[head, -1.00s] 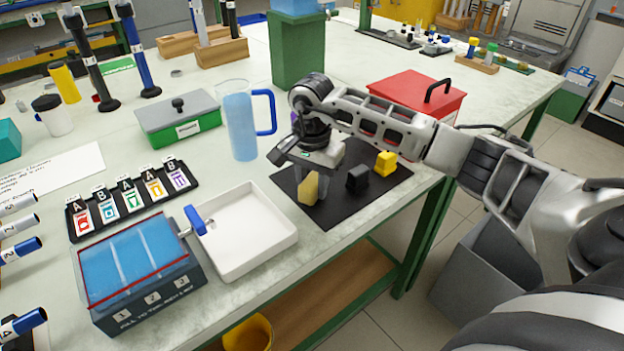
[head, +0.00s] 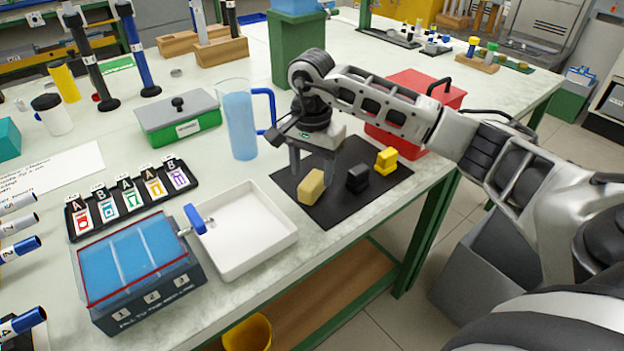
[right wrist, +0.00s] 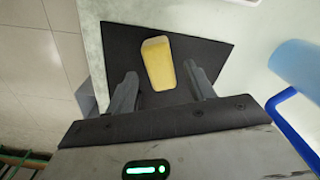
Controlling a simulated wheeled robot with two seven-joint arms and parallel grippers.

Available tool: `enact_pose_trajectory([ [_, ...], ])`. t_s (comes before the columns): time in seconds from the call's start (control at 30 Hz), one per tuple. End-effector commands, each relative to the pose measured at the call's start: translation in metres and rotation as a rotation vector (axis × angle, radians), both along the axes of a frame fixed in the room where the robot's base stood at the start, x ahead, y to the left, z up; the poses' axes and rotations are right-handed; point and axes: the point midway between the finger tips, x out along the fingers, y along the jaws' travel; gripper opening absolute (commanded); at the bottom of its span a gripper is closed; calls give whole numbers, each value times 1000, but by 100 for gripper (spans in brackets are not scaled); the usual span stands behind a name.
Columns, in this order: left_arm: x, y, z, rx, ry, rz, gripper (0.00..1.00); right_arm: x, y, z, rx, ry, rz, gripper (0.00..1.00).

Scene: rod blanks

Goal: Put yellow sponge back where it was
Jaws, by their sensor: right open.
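The yellow sponge (head: 312,186) lies on the left part of the black mat (head: 334,210). In the right wrist view the sponge (right wrist: 158,63) lies on the mat (right wrist: 122,42), ahead of and between the two fingertips. My right gripper (head: 312,180) is open and empty, just above and behind the sponge; its fingers also show in the right wrist view (right wrist: 166,84). I cannot tell from the head view exactly how high the fingertips are. My left gripper is not in view.
A black block (head: 357,179) and a bright yellow block (head: 386,160) stand on the mat to the right. A white tray (head: 262,262) is at the left, a blue-filled pitcher (head: 240,130) behind left, and a red box (head: 410,98) behind right.

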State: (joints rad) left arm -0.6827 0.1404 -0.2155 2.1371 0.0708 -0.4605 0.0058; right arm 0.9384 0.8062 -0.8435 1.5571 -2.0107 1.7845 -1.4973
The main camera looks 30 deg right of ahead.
Motion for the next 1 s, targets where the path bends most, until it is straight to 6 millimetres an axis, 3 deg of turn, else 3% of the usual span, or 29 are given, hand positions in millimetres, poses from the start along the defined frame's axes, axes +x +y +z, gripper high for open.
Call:
enact_pose_trajectory([
  [0.2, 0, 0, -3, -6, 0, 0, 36, 1, 0, 49, 0, -6, -1, 54],
  [0.4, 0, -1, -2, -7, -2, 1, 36, 0, 0, 77, 0, -1, 0, 54],
  [1.0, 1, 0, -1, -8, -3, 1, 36, 0, 0, 85, 0, 0, 0, 54],
])
